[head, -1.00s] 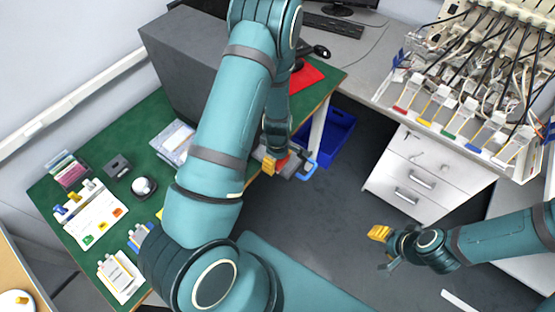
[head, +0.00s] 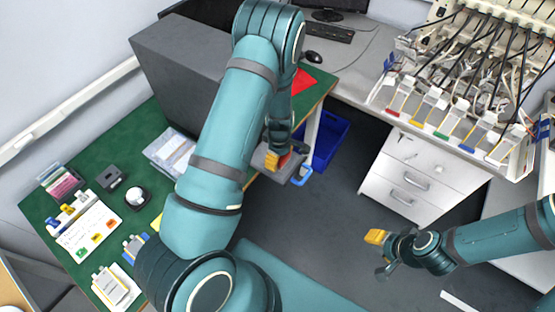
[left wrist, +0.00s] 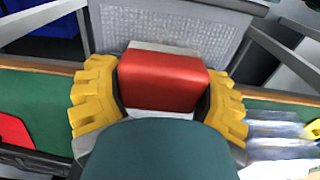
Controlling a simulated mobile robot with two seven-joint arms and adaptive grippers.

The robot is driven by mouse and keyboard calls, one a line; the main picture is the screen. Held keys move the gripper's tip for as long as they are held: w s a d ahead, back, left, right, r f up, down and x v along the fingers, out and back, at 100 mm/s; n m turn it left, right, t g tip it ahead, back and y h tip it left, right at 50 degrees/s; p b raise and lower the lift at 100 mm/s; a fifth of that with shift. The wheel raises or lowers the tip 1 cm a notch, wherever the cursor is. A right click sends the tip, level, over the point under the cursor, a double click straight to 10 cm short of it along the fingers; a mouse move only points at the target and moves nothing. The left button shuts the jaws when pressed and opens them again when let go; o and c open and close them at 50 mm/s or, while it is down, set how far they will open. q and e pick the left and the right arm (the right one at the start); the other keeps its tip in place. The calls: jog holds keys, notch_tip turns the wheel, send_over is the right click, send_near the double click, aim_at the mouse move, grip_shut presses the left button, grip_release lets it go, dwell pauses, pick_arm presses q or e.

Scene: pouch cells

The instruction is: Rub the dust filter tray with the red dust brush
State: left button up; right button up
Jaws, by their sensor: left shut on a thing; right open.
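My left gripper (head: 280,158) is shut on the red dust brush, whose red block (left wrist: 163,82) shows between the yellow fingers in the left wrist view. The dust filter tray (head: 299,169) is a grey tray with a blue handle (head: 303,177) at the right edge of the green table. In the left wrist view its light grey mesh (left wrist: 165,24) lies just beyond the brush. The brush is over or against the mesh; I cannot tell if it touches. My arm hides part of the tray in the head view. My right gripper (head: 379,252) is open and empty over the floor.
A large grey cabinet (head: 180,85) stands on the green table (head: 52,205) behind my left arm. A clear box (head: 170,150) and several small items lie on the table's left. A blue bin (head: 328,140) stands under the table edge. White drawers (head: 415,177) stand right.

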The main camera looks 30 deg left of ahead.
aim_at(262, 165)
pick_arm(q)
jog(key=shift+w+d+f+b, duration=0.15)
jog(key=shift+w+b, duration=0.25)
jog(key=shift+w, duration=1.5)
jog(key=shift+w+a, duration=0.1)
jog(key=shift+a, duration=0.9)
jog(key=shift+s+a, duration=0.15)
jog(key=shift+s, duration=2.35)
jog(key=shift+s+a, duration=0.1)
jog(key=shift+s, duration=1.65)
jog(key=shift+w+a, duration=0.15)
jog(key=shift+a, duration=0.85)
jog(key=shift+w+r, duration=0.25)
jog(key=shift+w, duration=1)
jog(key=shift+w+b, duration=0.35)
jog(key=shift+w, duration=2.65)
jog(key=shift+r, duration=0.1)
